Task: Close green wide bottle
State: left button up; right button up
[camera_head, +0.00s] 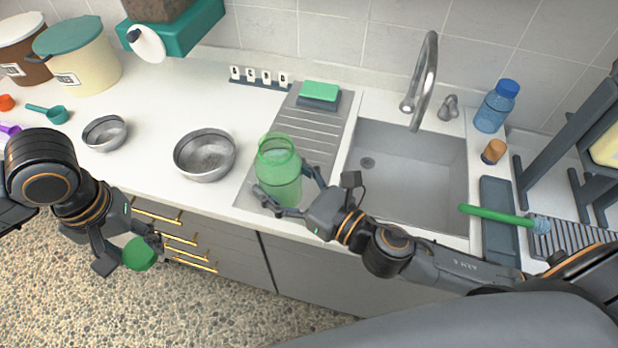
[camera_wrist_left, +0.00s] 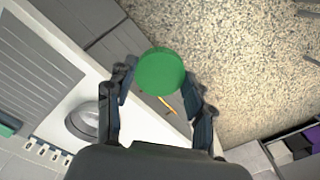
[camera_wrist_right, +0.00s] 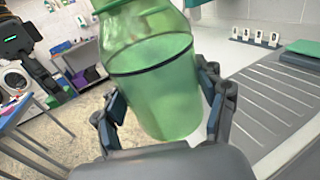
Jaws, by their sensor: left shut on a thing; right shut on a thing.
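The green wide bottle (camera_head: 280,172) is translucent and has an open top in the head view. It stands upright at the front of the ribbed drainboard, left of the sink. My right gripper (camera_head: 284,190) is shut around its body, and the bottle (camera_wrist_right: 160,80) fills the middle of the right wrist view. A solid green round lid (camera_head: 139,254) is in my left gripper (camera_head: 128,252), off the counter's front edge, above the floor. In the left wrist view the lid (camera_wrist_left: 160,72) sits between the fingertips of my left gripper (camera_wrist_left: 160,85).
Two metal bowls (camera_head: 205,154) (camera_head: 105,132) stand on the counter left of the bottle. The sink (camera_head: 410,170) with a tall faucet (camera_head: 424,85) is to its right. A green sponge (camera_head: 319,92) lies behind it. A blue bottle (camera_head: 497,106) stands right of the sink.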

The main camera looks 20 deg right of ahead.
jog(key=shift+w+a+r+n+g+y, duration=0.1)
jog(key=shift+w+a+n+g+y, duration=0.25)
jog(key=shift+a, duration=0.25)
jog(key=shift+w+a+n+g+y, duration=0.15)
jog(key=shift+a+n+g+y, duration=0.15)
jog(key=shift+a+y, duration=0.2)
pick_arm(q)
jog(key=w+d+r+m, duration=0.1)
jog(key=w+d+r, duration=0.1)
jog(key=d+r, duration=0.4)
jog(key=w+d+r+m, duration=0.1)
jog(key=w+d+r, duration=0.1)
jog(key=d+r, duration=0.5)
jog(key=w+d+r, duration=0.2)
jog(key=d+r, duration=0.4)
jog(key=d, duration=0.5)
jog(key=shift+r+m, duration=0.4)
jog(key=shift+f, duration=0.15)
jog(key=shift+f, duration=1.9)
